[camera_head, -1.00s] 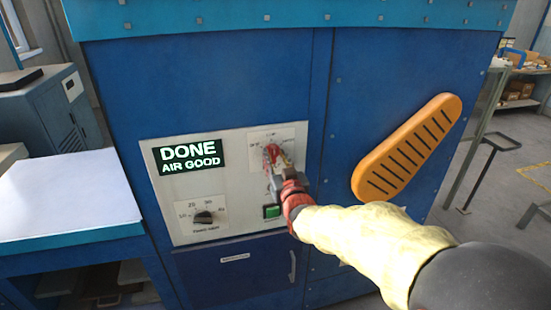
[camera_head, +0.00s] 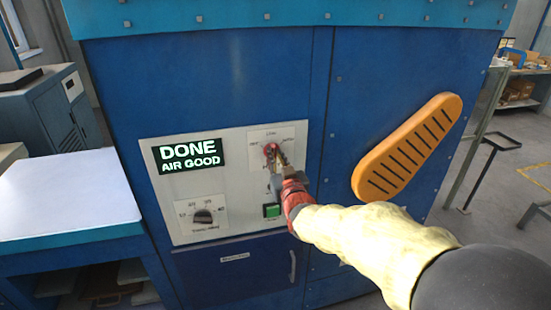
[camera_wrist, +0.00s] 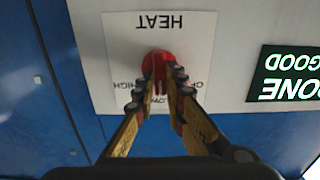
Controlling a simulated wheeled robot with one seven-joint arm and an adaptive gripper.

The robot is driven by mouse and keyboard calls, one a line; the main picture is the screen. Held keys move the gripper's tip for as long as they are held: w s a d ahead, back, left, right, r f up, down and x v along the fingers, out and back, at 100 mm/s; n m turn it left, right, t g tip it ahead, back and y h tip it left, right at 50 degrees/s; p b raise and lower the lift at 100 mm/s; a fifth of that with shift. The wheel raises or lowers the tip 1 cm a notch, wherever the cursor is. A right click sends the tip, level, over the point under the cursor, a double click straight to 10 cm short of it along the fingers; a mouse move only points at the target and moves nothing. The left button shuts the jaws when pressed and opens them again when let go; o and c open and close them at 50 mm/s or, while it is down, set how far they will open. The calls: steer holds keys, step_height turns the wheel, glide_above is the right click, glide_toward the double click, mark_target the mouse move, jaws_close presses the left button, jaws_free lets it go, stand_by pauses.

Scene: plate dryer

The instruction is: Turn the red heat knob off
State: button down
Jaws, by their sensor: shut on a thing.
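The red heat knob (camera_head: 269,150) sits on a white label plate at the upper right of the control panel. In the wrist view the red knob (camera_wrist: 158,64) shows below the upside-down word HEAT, with its raised grip between my fingertips. My gripper (camera_wrist: 160,82) is shut on the knob, one finger on each side. In the head view my gripper (camera_head: 278,160) reaches the knob from the lower right and hides part of it. The words OFF, LOW and HIGH stand around the knob; fingers cover part of them in the wrist view.
The display (camera_head: 187,155) reads DONE, AIR GOOD. A black dial (camera_head: 203,217) sits at the panel's lower left. A green button (camera_head: 271,211) lies just below my gripper. An orange slotted cover (camera_head: 408,148) stands to the right. A white-topped table (camera_head: 65,195) is at left.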

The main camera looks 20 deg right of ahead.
steer(key=n+b, duration=1)
steer(key=n, duration=0.1)
steer(key=shift+a+f, duration=0.25)
steer(key=shift+n, duration=0.4)
steer(key=c, duration=1.8)
jaws_free()
steer(key=shift+c, duration=0.2)
steer(key=shift+r, duration=0.1)
steer(key=s, duration=1.2)
